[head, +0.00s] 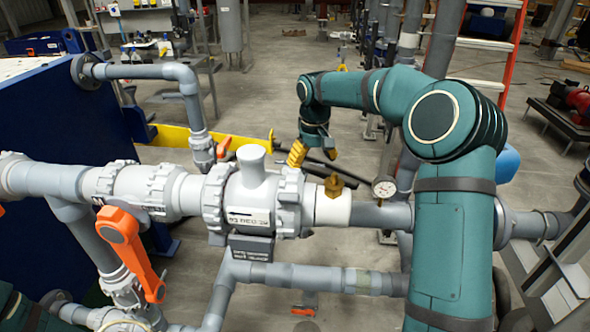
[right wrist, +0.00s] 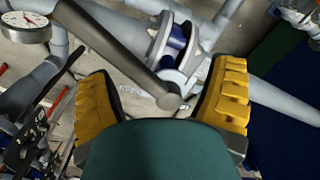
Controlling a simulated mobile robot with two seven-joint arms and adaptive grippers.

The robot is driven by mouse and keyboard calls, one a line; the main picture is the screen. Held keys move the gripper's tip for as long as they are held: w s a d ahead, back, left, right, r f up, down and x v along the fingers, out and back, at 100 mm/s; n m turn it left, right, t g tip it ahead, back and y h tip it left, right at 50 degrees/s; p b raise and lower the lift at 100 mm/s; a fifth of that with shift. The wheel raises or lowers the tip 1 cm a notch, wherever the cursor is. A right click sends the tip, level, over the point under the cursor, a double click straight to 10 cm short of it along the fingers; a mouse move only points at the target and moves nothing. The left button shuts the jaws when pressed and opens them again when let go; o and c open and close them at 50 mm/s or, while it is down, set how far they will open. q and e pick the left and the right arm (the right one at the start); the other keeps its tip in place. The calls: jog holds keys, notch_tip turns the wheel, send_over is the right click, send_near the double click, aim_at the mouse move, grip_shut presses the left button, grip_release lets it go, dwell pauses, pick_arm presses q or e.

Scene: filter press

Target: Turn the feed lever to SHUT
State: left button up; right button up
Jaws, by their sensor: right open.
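A dark grey lever-like bar (right wrist: 120,55) with a thick rounded end lies between my right fingers in the right wrist view. I cannot tell for sure whether it is the feed lever, and no SHUT mark is readable. My right gripper (head: 314,155) is open behind the main grey pipe, with dark bars (head: 345,172) beside it. In the right wrist view the yellow fingers of this gripper (right wrist: 163,80) stand wide apart on either side of the bar's end, with gaps showing. An orange lever (head: 134,252) hangs at the left on the pipework. My left gripper is out of view.
The main grey pipe (head: 372,214) crosses in front of my right gripper and carries a brass fitting (head: 334,186) and a gauge (head: 384,188). A yellow beam (head: 175,137) lies left of the gripper. A blue block (head: 50,130) stands at the left.

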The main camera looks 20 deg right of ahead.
aim_at(325, 171)
jog(key=d+n, duration=0.1)
jog(key=n, duration=0.1)
jog(key=w+d+n+p, duration=0.1)
jog(key=d+n, duration=0.1)
jog(key=d+n+p, duration=0.1)
jog(key=d, duration=0.1)
jog(key=shift+w+r+n, duration=0.1)
jog(key=shift+w+n, duration=0.15)
jog(key=shift+n, duration=0.45)
notch_tip(325, 171, down, 8)
jog(key=b, duration=0.3)
jog(key=shift+w+d+r+b, duration=0.1)
jog(key=shift+r+b, duration=0.05)
jog(key=shift+b, duration=0.15)
grip_shut()
